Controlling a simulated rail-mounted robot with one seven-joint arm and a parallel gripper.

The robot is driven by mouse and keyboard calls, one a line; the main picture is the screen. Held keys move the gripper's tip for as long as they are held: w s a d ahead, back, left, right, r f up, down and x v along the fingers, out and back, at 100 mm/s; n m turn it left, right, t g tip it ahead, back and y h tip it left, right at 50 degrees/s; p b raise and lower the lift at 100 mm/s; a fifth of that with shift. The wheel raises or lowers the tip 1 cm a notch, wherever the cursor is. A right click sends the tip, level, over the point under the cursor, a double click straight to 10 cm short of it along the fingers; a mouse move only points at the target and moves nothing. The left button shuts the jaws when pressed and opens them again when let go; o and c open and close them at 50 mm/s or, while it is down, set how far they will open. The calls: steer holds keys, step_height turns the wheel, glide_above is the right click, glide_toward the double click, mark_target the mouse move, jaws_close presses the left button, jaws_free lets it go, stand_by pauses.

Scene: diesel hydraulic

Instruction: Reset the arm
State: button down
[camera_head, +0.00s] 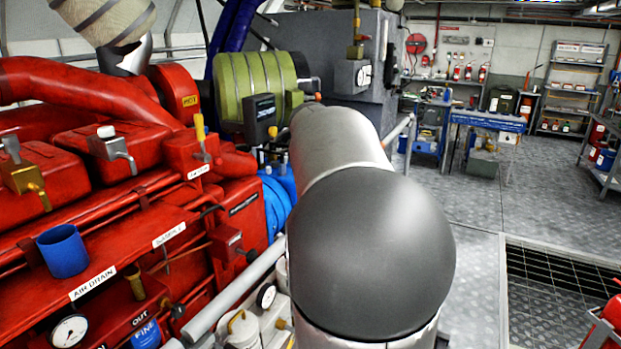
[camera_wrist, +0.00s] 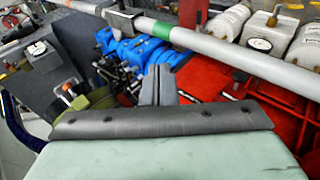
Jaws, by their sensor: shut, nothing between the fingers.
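My arm (camera_head: 350,200) fills the middle of the head view as a grey tube with a dark rounded joint. It reaches away beside the red engine (camera_head: 100,150). My gripper is hidden in the head view. In the wrist view my gripper (camera_wrist: 158,72) shows its two grey fingers together at the middle, shut with nothing between them. The fingers point toward blue parts (camera_wrist: 135,50) and the red engine surface (camera_wrist: 210,75), apparently above them; the exact gap cannot be told.
A grey rail (camera_wrist: 205,45) with a green band crosses the wrist view. A green cylinder (camera_head: 250,85) and a grey cabinet (camera_head: 335,50) stand beyond the engine. A blue workbench (camera_head: 488,120) stands at the back. The right floor is mostly clear, with a dark grating (camera_head: 560,285).

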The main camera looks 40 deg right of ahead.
steer(key=r, duration=0.4)
steer(key=s+r, duration=0.1)
steer(key=shift+d+r, duration=0.2)
steer(key=shift+r, duration=0.2)
steer(key=s+a+f+m+y+p, duration=0.1)
steer(key=s+a+f+y+p, duration=0.1)
steer(key=a, duration=0.5)
steer(key=s+a+f+m+y+p, duration=0.1)
steer(key=a+f+p, duration=0.15)
steer(key=a, duration=0.45)
steer(key=s+a+f+y+p, duration=0.1)
steer(key=s+a+y+p, duration=0.1)
steer(key=a, duration=0.5)
steer(key=s+a+f+m+g+y+p, duration=0.1)
steer(key=s+a+f+g+p, duration=0.1)
steer(key=s+a+f, duration=0.2)
steer(key=s+a+f+m+g+y+p, duration=0.1)
steer(key=s+a+f+m+g+p, duration=0.1)
steer(key=s+a, duration=0.8)
steer(key=shift+s+a+f+p, duration=0.35)
steer(key=shift+s+f+p, duration=0.25)
steer(key=shift+f, duration=0.3)
